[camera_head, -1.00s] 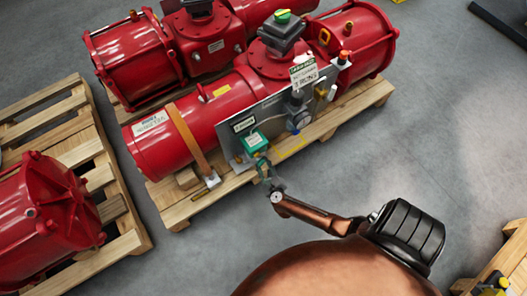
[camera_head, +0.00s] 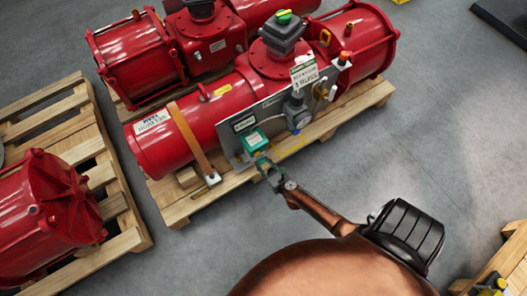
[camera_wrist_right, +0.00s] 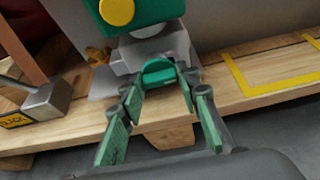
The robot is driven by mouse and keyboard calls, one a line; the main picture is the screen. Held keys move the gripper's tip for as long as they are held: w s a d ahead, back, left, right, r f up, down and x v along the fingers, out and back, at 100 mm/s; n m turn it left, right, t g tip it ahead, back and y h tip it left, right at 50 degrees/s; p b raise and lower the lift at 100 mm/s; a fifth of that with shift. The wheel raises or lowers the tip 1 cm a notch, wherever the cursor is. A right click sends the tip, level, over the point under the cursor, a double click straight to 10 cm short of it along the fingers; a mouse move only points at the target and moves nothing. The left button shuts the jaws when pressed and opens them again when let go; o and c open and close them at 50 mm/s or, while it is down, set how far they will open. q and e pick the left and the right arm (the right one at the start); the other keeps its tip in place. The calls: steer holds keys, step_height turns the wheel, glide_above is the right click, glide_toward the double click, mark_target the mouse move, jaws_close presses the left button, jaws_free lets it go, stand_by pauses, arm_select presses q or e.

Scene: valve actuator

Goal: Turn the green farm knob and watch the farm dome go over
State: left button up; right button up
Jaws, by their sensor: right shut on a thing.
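The green knob (camera_wrist_right: 158,72) sits under a green box with a yellow round button, in the right wrist view. My right gripper (camera_wrist_right: 161,86) has its green-padded fingers on either side of the knob and is shut on it. In the head view my right gripper (camera_head: 268,170) is at the front of the red actuator (camera_head: 225,105), just below the green box (camera_head: 254,141), and hides the knob there. A green and yellow dome (camera_head: 284,17) tops the dark housing on the actuator. My left gripper is not in view.
The actuator lies on a wooden pallet (camera_head: 348,117), with a gauge (camera_head: 302,121) and a hanging sign (camera_head: 304,73) right of the box. Another red actuator (camera_head: 140,60) lies behind; a third (camera_head: 40,205) is at left.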

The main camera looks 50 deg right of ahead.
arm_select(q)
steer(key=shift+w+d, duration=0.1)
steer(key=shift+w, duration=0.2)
arm_select(e)
steer(key=shift+f, duration=0.1)
steer(key=o, duration=1.2)
steer(key=shift+c, duration=0.2)
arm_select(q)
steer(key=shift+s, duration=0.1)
arm_select(e)
steer(key=v, duration=1.2)
steer(key=shift+a, duration=0.1)
